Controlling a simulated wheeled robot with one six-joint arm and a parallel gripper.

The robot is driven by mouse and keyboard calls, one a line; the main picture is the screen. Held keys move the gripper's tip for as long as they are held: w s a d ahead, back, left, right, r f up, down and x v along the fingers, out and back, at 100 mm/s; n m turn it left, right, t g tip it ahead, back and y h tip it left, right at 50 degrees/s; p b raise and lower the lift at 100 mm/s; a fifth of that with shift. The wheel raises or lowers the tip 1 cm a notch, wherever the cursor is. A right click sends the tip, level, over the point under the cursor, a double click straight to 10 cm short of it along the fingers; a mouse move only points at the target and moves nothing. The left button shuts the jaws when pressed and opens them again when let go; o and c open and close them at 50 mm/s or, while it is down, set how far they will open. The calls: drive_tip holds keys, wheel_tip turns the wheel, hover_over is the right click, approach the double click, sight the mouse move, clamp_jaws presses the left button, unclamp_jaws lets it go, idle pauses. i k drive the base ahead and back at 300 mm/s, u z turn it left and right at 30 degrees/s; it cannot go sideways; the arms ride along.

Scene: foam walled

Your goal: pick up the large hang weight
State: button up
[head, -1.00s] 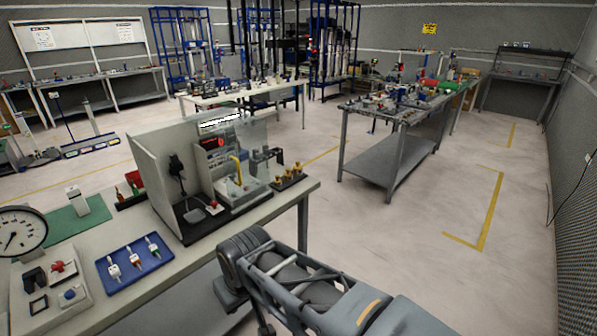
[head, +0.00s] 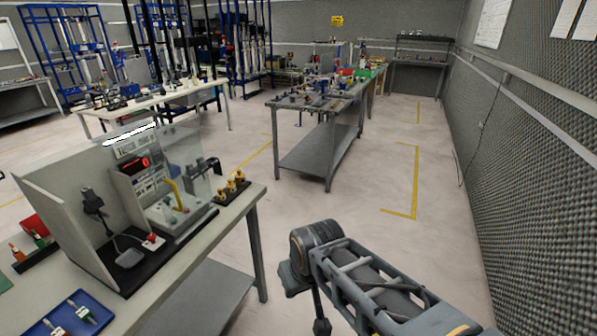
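Several brass-coloured weights stand in a row on a small black holder (head: 229,194) near the right end of the near bench, in the head view. The weight nearest to me (head: 220,197) is at the row's left end, and the far one (head: 240,178) is at its right end. They look alike in size here, so I cannot tell which is the large hang weight. My arm reaches in from the lower right, to the right of the bench and apart from the weights. My gripper's fingers do not show.
A grey-white panelled stand (head: 60,218) with a red-digit instrument and clear cover is left of the weights. A blue tray (head: 92,305) lies at the bench's front. Open floor (head: 370,215) is to the right. A grey work table (head: 310,150) stands beyond, before a foam wall (head: 540,170).

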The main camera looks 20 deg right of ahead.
sight(240, 177)
drive_tip(key=z, duration=0.9)
drive_tip(key=i, duration=3.8)
drive_tip(key=u, duration=5.45)
